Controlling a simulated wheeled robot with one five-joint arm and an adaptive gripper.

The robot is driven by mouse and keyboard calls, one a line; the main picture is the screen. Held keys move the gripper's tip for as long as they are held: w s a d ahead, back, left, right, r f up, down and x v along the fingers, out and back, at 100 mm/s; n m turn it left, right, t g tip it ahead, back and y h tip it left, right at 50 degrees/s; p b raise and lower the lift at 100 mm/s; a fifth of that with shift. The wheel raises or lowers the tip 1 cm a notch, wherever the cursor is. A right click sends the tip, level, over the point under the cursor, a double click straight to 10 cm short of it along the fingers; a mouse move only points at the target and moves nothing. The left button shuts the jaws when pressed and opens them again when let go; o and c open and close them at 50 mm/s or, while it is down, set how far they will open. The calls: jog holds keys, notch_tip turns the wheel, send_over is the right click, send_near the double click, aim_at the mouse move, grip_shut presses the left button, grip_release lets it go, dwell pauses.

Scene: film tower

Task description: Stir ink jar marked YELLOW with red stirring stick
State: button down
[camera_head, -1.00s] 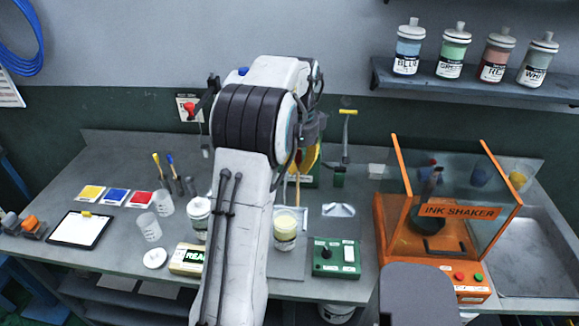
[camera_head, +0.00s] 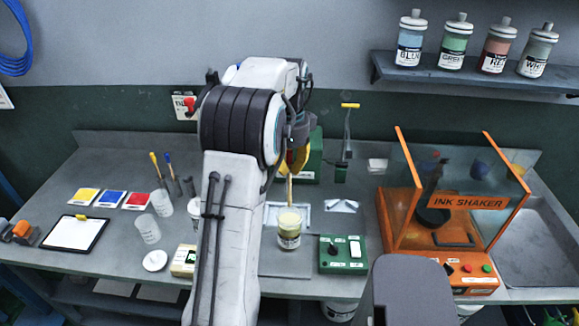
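An open jar of pale yellow ink (camera_head: 289,229) stands on the bench, right of my arm; its label is too small to read. A thin wooden-coloured stick (camera_head: 289,186) stands nearly upright with its lower end in the jar's mouth. No red shows on the part of it that I see. My gripper (camera_head: 293,157) is above the jar at the top of the stick, mostly hidden behind my arm, so its fingers do not show clearly.
A green control box (camera_head: 343,254) stands close right of the jar. The orange ink shaker (camera_head: 440,220) is further right, before a sink. Clear cups (camera_head: 147,229), colour cards and a clipboard (camera_head: 75,232) lie left. Ink jars stand on the wall shelf (camera_head: 480,80).

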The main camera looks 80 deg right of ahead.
aim_at(289, 206)
jog(key=shift+f+b, duration=4)
jog(key=shift+f, duration=1.7)
jog(key=shift+w, duration=0.1)
